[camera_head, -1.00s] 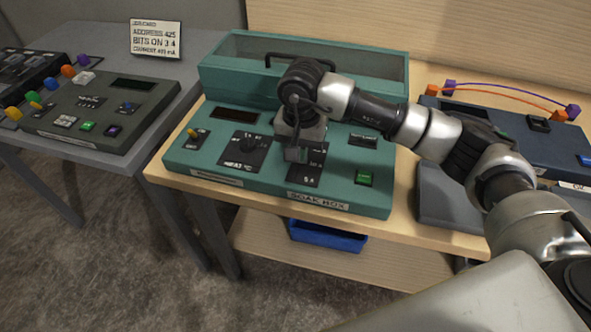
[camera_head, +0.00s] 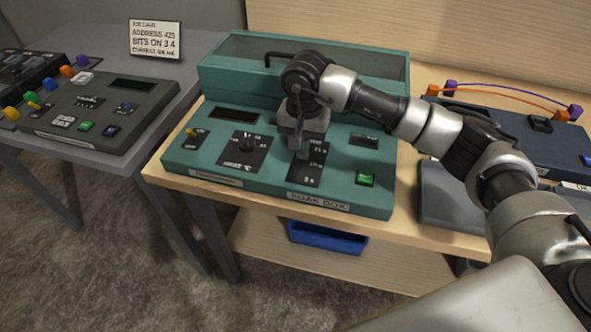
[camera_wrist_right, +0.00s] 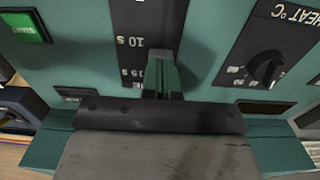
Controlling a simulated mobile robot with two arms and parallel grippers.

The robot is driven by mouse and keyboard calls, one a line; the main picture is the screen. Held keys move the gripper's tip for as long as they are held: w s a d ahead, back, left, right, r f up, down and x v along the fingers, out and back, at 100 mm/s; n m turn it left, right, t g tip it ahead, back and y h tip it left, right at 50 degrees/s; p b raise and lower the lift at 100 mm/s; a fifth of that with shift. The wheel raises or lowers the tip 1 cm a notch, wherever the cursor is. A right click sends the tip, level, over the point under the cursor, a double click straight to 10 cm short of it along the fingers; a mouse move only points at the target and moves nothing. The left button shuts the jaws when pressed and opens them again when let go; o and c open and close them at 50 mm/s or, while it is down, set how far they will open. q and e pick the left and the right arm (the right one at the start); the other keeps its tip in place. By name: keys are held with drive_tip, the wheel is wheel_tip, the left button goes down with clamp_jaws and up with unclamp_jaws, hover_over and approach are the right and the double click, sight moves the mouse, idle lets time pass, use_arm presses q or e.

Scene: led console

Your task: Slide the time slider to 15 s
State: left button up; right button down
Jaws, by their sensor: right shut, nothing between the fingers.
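The teal soak box console (camera_head: 215,165) sits on the wooden table. Its time slider plate (camera_head: 309,173) is black, with 5 s at the near end and 15 s toward the far end. My left gripper is not in view.
A heat dial (camera_head: 245,147) is left of the slider plate and a green button (camera_head: 365,179) right of it. The raised back case (camera_head: 225,75) stands behind. Another console (camera_head: 105,120) and a card (camera_head: 155,38) are at left.

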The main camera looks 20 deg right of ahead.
drive_tip(key=shift+w+d+b, duration=0.4)
drive_tip(key=shift+w+d, duration=0.1)
drive_tip(key=shift+w, duration=0.2)
drive_tip(key=shift+w+d+b, duration=0.4)
drive_tip(key=shift+w+d, duration=0.05)
drive_tip(key=shift+w, duration=0.2)
drive_tip(key=shift+s+r, duration=0.1)
idle(0.5)
drive_tip(key=shift+s+a+r+p, duration=0.35)
drive_tip(key=shift+s+r, duration=0.1)
drive_tip(key=shift+r, duration=0.05)
wheel_tip(320, 180, up, 7)
drive_tip(key=p, duration=0.3)
idle(0.4)
drive_tip(key=shift+f, duration=0.1)
idle(0.3)
